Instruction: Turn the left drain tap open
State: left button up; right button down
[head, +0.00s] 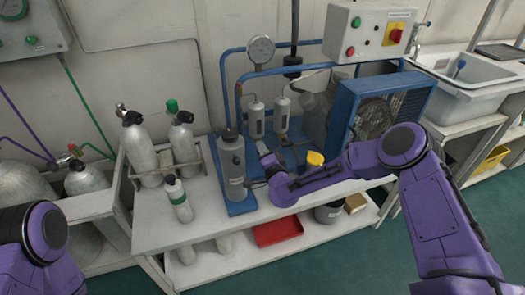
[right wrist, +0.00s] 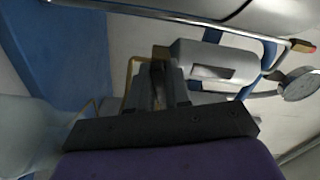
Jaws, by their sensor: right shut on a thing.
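Two small grey filter cylinders stand on the blue compressor frame in the head view, a left one (head: 256,119) and a right one (head: 281,112). My right gripper (head: 262,147) reaches in under the left one. In the right wrist view a grey cylinder (right wrist: 215,62) lies across the picture, with the small brownish drain tap (right wrist: 161,52) at its end. My right gripper (right wrist: 158,80) is shut on this tap; its fingers hide most of it. How far the tap is turned cannot be told. My left gripper is out of view.
A tall grey cylinder (head: 231,163) stands close left of my right gripper. Blue pipes and a gauge (head: 261,50) rise behind. A small bottle (head: 178,199) stands at the bench front.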

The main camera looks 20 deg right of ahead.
jog(key=n, duration=0.6)
jog(key=shift+a, duration=0.1)
jog(key=n+b, duration=0.1)
jog(key=n, duration=0.5)
jog(key=shift+s+f, duration=0.1)
dwell(0.5)
jog(key=c, duration=1.1)
grip_release()
jog(key=shift+c, duration=0.2)
jog(key=s, duration=1)
jog(key=shift+s+d, duration=0.25)
